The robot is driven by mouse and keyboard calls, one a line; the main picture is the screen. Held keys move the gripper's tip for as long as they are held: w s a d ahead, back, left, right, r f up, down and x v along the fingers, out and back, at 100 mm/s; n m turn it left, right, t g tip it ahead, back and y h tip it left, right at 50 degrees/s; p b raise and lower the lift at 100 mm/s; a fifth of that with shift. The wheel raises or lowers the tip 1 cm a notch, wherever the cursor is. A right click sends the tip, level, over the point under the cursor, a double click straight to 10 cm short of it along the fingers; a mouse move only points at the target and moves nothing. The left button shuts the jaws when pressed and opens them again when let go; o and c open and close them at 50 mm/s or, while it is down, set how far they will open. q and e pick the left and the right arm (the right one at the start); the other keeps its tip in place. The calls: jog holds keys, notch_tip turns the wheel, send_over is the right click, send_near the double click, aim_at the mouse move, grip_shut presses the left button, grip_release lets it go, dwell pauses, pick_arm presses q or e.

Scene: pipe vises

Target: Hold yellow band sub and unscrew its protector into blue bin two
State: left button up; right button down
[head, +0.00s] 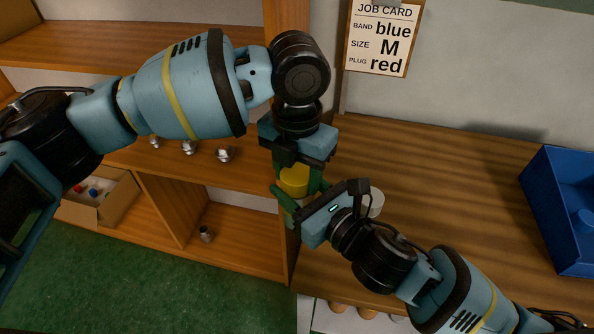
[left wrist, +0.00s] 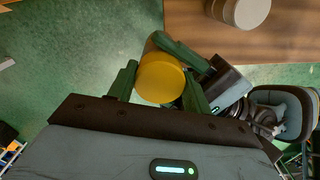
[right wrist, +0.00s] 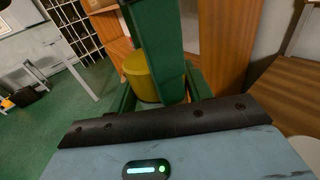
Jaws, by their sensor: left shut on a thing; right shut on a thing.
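A yellow round piece (head: 293,180) is upright off the bench's front edge, between my two grippers. Its flat yellow top (left wrist: 160,78) shows in the left wrist view, and its yellow side (right wrist: 143,76) in the right wrist view. My left gripper (head: 291,178) comes from above, shut on it with green fingers. My right gripper (head: 293,203) comes from the lower right, shut on it lower down. The fingers hide the lower part, so I cannot tell where protector and sub meet. A blue bin (head: 553,245) stands at the right on the bench; no number is readable.
A pale round object (head: 376,203) stands on the wooden bench (head: 440,190) beside my right gripper. Several small metal fittings (head: 224,154) sit on a shelf. A cardboard box (head: 105,205) holds small coloured parts. The bench between grippers and bin is mostly clear.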

pick_arm(q)
jog(key=shift+n, duration=1)
jog(key=o, duration=1.1)
jog(key=shift+r, duration=2.4)
jog(key=shift+r+m, duration=1.45)
jog(key=shift+m, duration=0.05)
jog(key=shift+c, duration=0.5)
jog(key=shift+f, duration=4.05)
jog(key=c, duration=1)
jog(key=o, duration=1.1)
